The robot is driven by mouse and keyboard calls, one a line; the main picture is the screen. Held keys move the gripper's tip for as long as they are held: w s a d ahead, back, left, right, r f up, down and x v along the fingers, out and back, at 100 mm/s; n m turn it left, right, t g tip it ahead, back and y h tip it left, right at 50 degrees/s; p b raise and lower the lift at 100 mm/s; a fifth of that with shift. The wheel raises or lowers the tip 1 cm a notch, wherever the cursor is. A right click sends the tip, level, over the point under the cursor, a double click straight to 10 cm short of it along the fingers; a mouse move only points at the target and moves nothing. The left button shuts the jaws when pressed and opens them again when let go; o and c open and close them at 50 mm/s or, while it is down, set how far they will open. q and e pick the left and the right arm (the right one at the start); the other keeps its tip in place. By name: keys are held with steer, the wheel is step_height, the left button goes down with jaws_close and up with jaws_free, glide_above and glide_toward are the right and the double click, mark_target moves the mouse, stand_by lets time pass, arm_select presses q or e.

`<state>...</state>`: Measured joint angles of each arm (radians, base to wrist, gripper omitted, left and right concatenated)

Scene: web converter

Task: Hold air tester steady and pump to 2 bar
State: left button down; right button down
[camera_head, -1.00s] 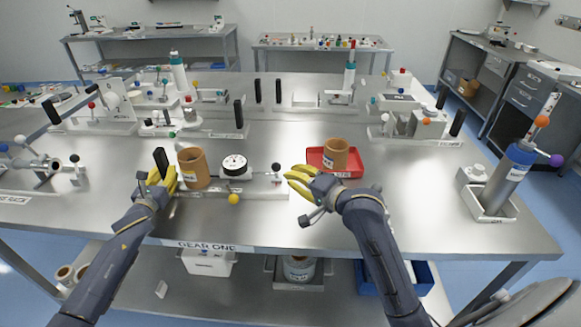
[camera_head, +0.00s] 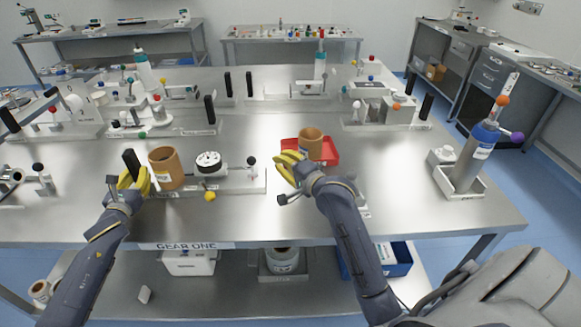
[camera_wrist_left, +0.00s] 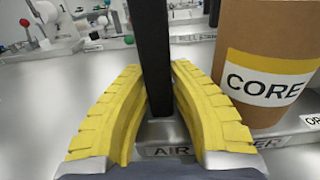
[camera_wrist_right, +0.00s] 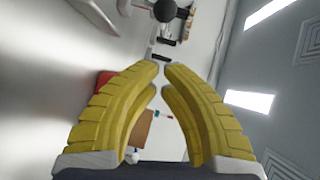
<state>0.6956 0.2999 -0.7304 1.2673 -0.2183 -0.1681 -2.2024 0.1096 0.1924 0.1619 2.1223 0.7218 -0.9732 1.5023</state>
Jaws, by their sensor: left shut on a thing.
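The air tester is a low grey base (camera_head: 232,185) with a black upright handle (camera_head: 131,163) at its left end. Its brown core (camera_head: 165,168), labelled CORE, stands upright beside the handle. My left gripper (camera_head: 136,178) is shut around the black handle, also clear in the left wrist view (camera_wrist_left: 156,70). My right gripper (camera_head: 283,166) is empty, right of the black knob and apart from it; its fingertips nearly meet (camera_wrist_right: 161,66). The gauge reading is too small to read.
A red tray (camera_head: 328,157) with another brown core (camera_head: 311,145) lies just behind my right gripper. A grey cylinder with a blue top (camera_head: 472,158) stands in a holder at the right. Several other fixtures fill the back. The table front between my arms is clear.

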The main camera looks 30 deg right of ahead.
mark_target(252, 164)
steer(key=w, duration=0.1)
steer(key=w+a, duration=0.2)
steer(key=shift+f, duration=0.3)
steer(key=shift+w+a+f, duration=0.2)
steer(key=shift+w+a, duration=0.45)
steer(key=shift+a, duration=0.1)
